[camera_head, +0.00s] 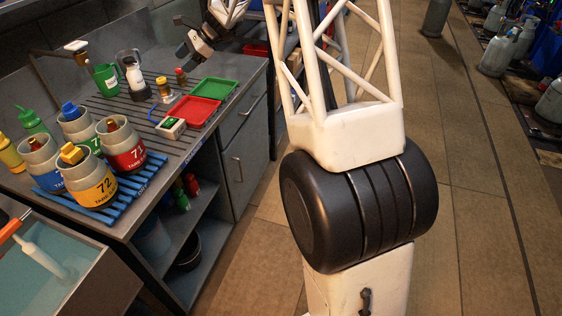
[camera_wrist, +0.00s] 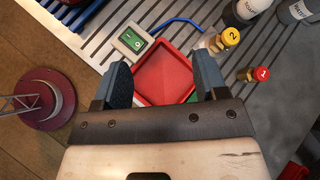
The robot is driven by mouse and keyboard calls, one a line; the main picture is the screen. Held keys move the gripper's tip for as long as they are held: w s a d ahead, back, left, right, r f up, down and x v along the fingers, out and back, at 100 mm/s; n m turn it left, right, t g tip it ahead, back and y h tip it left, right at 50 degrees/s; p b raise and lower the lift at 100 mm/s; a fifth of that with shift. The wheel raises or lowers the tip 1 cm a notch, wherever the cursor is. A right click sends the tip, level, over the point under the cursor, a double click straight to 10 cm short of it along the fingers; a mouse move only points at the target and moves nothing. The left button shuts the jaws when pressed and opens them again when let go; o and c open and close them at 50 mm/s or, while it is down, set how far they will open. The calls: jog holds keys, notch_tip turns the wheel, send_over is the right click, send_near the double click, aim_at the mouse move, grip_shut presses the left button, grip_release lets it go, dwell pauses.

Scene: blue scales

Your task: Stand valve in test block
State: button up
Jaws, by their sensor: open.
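A brass valve with a yellow knob marked 2 (camera_wrist: 231,36) stands beside the end of a blue hose; it also shows in the head view (camera_head: 163,84). A small metal base (camera_head: 167,98) is at its foot, perhaps the test block; I cannot tell whether the valve is seated in it. A brass valve with a red knob marked 1 (camera_wrist: 262,74) stands close by, also in the head view (camera_head: 181,75). My gripper (camera_wrist: 160,64) is open and empty above the red tray, left of both valves in the wrist view. In the head view my gripper (camera_head: 190,50) is above the bench's back.
The red tray (camera_head: 196,111) and green tray (camera_head: 214,90) lie at the bench's right edge, beside a green switch box (camera_head: 172,127). Several numbered cylinders stand on a blue rack (camera_head: 135,192). A green mug (camera_head: 105,79) and bottles stand farther back. A sink (camera_head: 95,285) is lower left.

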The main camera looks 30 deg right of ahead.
jog(key=s+r+n+h, duration=0.3)
jog(key=s+r+n, duration=0.1)
jog(key=s, duration=1.1)
jog(key=s+r+n+h, duration=0.2)
jog(key=s+r+n, duration=0.2)
jog(key=s, duration=1.1)
jog(key=s+d+f+n+h, duration=0.1)
jog(key=s+d+n, duration=0.1)
jog(key=s, duration=0.7)
jog(key=s+d+f+n+h, duration=0.1)
jog(key=s+f+n+h, duration=0.1)
jog(key=s, duration=0.8)
jog(key=s+d+f+n+h, duration=0.1)
jog(key=s+n, duration=0.3)
jog(key=s, duration=0.6)
jog(key=shift+d+f+t+h, duration=0.25)
jog(key=shift+d+t+h, duration=0.15)
jog(key=shift+d+h, duration=0.35)
